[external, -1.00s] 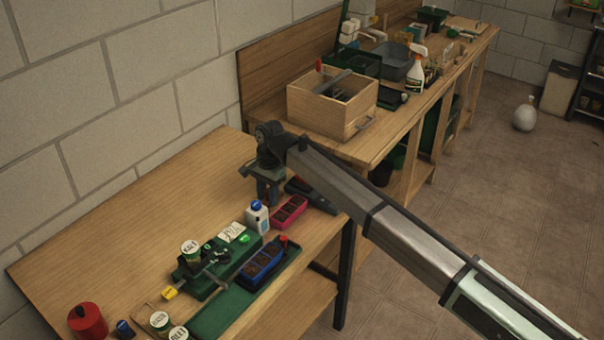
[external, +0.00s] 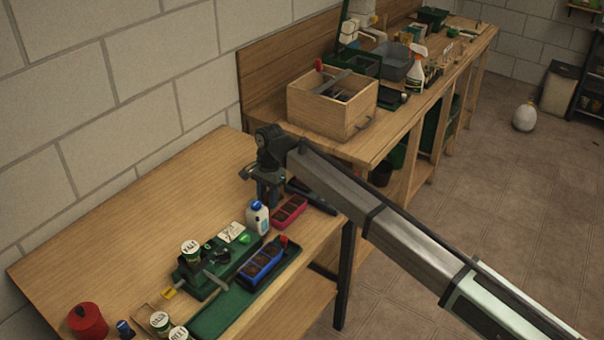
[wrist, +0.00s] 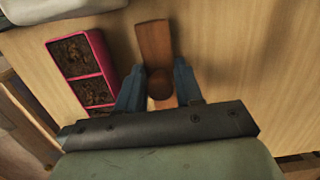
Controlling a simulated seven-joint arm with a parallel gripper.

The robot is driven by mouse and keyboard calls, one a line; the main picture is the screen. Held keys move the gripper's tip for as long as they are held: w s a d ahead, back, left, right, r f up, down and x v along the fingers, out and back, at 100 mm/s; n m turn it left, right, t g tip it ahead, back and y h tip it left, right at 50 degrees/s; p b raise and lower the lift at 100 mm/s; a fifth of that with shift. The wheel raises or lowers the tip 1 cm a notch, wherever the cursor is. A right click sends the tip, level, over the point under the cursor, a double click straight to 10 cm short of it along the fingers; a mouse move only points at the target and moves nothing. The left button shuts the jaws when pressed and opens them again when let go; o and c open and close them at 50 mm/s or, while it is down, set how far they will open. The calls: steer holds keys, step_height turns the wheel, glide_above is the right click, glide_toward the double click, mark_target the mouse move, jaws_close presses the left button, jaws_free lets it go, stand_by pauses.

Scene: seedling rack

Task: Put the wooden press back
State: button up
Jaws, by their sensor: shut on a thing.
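The wooden press shows in the wrist view as a brown wooden block with a round knob (wrist: 155,45). My gripper (wrist: 159,88) has its two blue fingers on either side of the knob, shut on it. In the external view my gripper (external: 268,198) is low over the right end of the near table, behind the pink tray; the press is hidden there by the gripper and arm. I cannot tell whether the press touches the table.
The pink soil tray (external: 289,211) is close beside my gripper, and also shows in the wrist view (wrist: 106,67). A white bottle with a blue cap (external: 257,218), a blue soil tray (external: 262,263) and a green caddy (external: 205,275) stand nearer. The table's back left is clear.

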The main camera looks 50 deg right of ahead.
steer(key=o, duration=1)
steer(key=shift+o, duration=0.2)
